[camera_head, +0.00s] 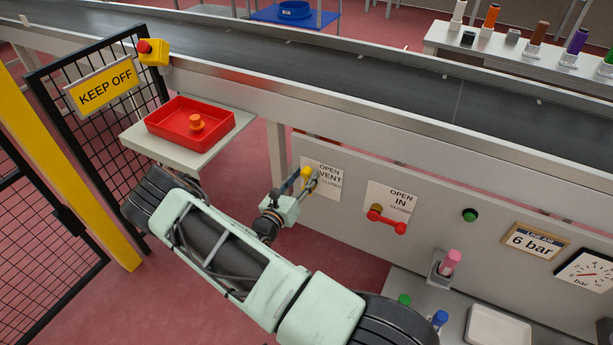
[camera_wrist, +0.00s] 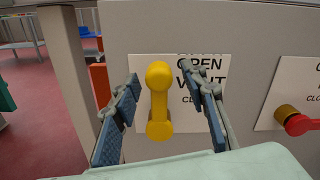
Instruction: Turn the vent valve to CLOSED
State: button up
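The yellow vent valve (camera_wrist: 159,100) is on the grey panel in front of a white label reading OPEN, VENT and, partly hidden, CLOSED (camera_wrist: 205,75). In the wrist view its handle stands upright, with a round knob at the top and a thicker end at the bottom. My gripper (camera_wrist: 162,115) is open, with one blue-padded finger on each side of the handle and a gap on both sides. In the head view my gripper (camera_head: 305,182) is at the panel and hides most of the valve (camera_head: 306,172).
A red valve handle (camera_head: 388,220) with its own OPEN, IN, CLOSED label sits to the right. Further right are a green button (camera_head: 470,215) and a "6 bar" sign (camera_head: 535,241). A shelf with a red tray (camera_head: 160,128) and a conveyor (camera_head: 330,80) are above.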

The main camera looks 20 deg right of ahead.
jog(key=shift+x, duration=0.9)
jog(key=shift+c, duration=0.5)
grip_shut()
